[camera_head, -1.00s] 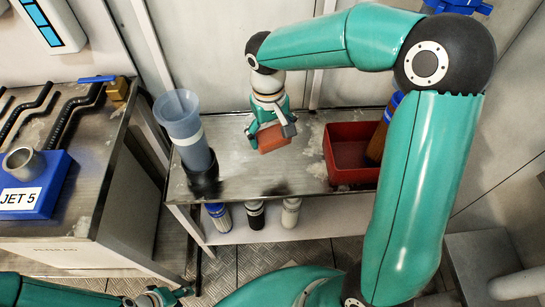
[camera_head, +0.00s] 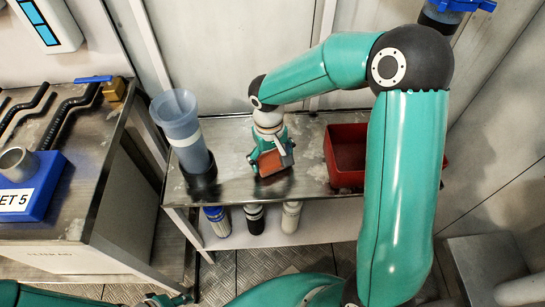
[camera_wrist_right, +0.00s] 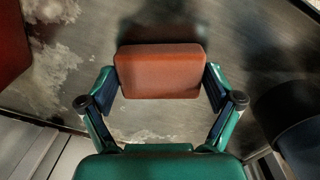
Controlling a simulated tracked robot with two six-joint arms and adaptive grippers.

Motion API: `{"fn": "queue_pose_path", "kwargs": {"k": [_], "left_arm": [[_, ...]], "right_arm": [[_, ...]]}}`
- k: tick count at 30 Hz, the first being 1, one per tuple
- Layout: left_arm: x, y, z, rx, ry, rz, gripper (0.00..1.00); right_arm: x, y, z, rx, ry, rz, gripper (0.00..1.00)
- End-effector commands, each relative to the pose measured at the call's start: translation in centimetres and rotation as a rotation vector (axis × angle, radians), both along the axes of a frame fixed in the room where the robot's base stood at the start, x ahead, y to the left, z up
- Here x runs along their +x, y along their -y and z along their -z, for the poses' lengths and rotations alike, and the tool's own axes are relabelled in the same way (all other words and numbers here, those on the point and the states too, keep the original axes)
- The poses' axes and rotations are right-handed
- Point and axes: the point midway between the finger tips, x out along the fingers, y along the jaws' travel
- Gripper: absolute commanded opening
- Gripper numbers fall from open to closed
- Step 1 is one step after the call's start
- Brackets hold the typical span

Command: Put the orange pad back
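The orange pad (camera_head: 270,162) is a small rounded block. It is between the fingers of my right gripper (camera_head: 271,165), over the middle of the steel bench. In the right wrist view the orange pad (camera_wrist_right: 160,72) lies crosswise, with a finger against each short end of it. My right gripper (camera_wrist_right: 161,88) is shut on it. I cannot tell whether the pad touches the bench top. My left gripper (camera_head: 166,299) shows only partly at the bottom edge, and its fingers are not clear.
The steel bench (camera_head: 235,150) carries a blue-grey cylinder with a funnel top (camera_head: 181,130) on the left and a red bin (camera_head: 345,133) on the right. Several bottles (camera_head: 254,219) stand on the lower shelf.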

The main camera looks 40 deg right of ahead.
Motion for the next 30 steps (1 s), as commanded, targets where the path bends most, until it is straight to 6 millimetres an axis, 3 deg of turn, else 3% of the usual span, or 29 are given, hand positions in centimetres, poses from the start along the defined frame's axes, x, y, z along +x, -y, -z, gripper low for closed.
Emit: {"fn": "queue_pose_path", "kwargs": {"k": [14,19,30], "left_arm": [[0.0,0.0,-0.2,0.000,0.000,0.000,0.40],[0.0,0.0,-0.8,0.000,0.000,0.000,0.40],[0.0,0.0,-2.3,0.000,0.000,0.000,0.40]], "right_arm": [[0.1,0.0,-0.6,-0.001,0.001,0.000,1.00],[0.2,0.0,-2.9,-0.001,0.003,-0.001,1.00],[0.6,-0.3,-10.1,-0.002,0.004,0.000,1.00]]}}
